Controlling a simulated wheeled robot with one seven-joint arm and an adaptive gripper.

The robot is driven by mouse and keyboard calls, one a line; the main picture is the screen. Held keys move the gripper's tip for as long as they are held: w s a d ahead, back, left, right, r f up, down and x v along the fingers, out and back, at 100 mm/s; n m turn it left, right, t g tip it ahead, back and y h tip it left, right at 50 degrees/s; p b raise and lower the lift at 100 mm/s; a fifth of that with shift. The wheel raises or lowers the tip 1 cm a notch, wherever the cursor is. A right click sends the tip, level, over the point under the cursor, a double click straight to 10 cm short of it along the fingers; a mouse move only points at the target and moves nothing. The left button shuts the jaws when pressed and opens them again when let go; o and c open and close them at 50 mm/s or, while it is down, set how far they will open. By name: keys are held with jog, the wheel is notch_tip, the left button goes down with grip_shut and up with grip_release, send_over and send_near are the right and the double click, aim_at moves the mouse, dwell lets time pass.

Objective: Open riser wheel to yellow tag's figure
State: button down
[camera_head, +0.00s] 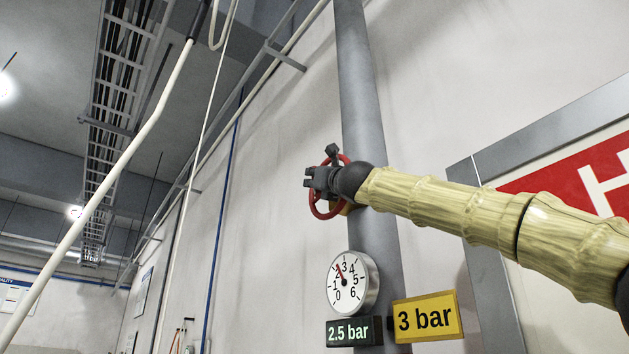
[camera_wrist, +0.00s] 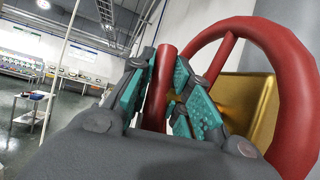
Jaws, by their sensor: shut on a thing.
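The red riser wheel (camera_head: 316,207) is mounted on the grey riser pipe (camera_head: 361,110). My gripper (camera_head: 311,180) is at the wheel and partly hides it. In the wrist view my gripper (camera_wrist: 163,95) is shut on a red bar of the wheel (camera_wrist: 160,75), between teal finger pads; the wheel's thick rim curves at the right. The yellow tag (camera_head: 428,317) reads 3 bar. The round gauge (camera_head: 352,283) on the pipe has its red needle between 2 and 3.
A brass-coloured body (camera_wrist: 250,100) sits behind the wheel. A grey-framed red sign (camera_head: 575,175) hangs on the wall at right, behind my arm. In the wrist view, a trolley (camera_wrist: 34,108) stands on open floor at the left.

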jog(key=shift+d+r, duration=0.1)
jog(key=c, duration=1.6)
grip_release()
jog(key=shift+w, duration=0.1)
jog(key=shift+f, duration=0.2)
jog(key=shift+s+d+f, duration=0.2)
jog(key=shift+s+f, duration=0.15)
jog(key=shift+s, duration=0.2)
jog(key=shift+v, duration=5.25)
